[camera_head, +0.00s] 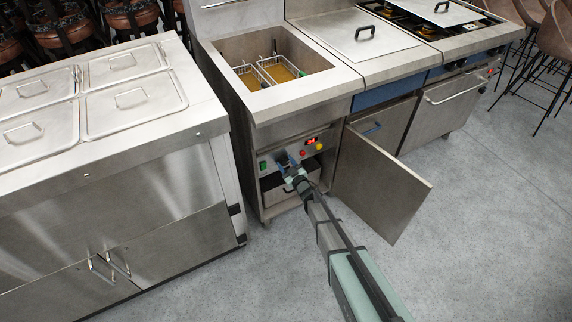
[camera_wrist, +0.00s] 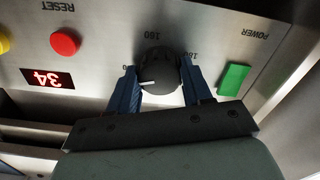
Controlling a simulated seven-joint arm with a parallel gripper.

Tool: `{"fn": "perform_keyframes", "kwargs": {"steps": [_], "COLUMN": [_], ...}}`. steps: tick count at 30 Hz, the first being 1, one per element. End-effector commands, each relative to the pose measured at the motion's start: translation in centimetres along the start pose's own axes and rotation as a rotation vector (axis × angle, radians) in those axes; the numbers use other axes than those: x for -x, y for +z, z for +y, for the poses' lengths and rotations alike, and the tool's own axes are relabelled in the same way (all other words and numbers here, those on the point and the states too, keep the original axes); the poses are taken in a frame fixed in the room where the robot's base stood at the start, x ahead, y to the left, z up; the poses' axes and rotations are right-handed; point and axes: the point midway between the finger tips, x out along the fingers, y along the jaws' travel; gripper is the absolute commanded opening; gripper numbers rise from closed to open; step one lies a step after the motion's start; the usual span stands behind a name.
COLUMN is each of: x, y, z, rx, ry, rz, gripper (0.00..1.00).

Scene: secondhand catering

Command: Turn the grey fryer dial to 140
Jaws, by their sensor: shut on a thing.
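The dark grey fryer dial (camera_wrist: 160,70) is on the fryer's control panel, between my fingers in the wrist view. Its white pointer mark points to the lower left in that view, toward the left finger. Upside-down number labels surround it; the top one looks like 160 or 180, and the side ones are partly covered by the fingers. My gripper (camera_wrist: 161,85) has blue fingers shut on the dial from both sides. In the head view my gripper (camera_head: 284,161) reaches the panel behind the open door and hides the dial.
A red reset button (camera_wrist: 65,42) and a green power switch (camera_wrist: 233,79) flank the dial. The open cabinet door (camera_head: 378,185) stands right of my arm. The fryer basin (camera_head: 318,92) is above, and a steel counter (camera_head: 110,180) is left.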

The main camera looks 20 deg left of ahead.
Motion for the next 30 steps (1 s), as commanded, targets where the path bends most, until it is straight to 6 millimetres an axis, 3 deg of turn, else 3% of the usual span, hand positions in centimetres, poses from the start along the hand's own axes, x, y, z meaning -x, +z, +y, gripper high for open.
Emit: {"fn": "perform_keyframes", "kwargs": {"steps": [9,26,27,30], "x": [0.03,0.03,0.03,0.03], "y": [0.02,0.03,0.03,0.02], "z": [0.00,0.00,0.00,0.00], "rx": [-0.119,-0.142,-0.142,-0.141], "ry": [0.000,0.000,0.000,0.000], "rz": [-0.001,-0.001,-0.001,-0.001], "gripper": [0.19,0.19,0.53,0.63]}}
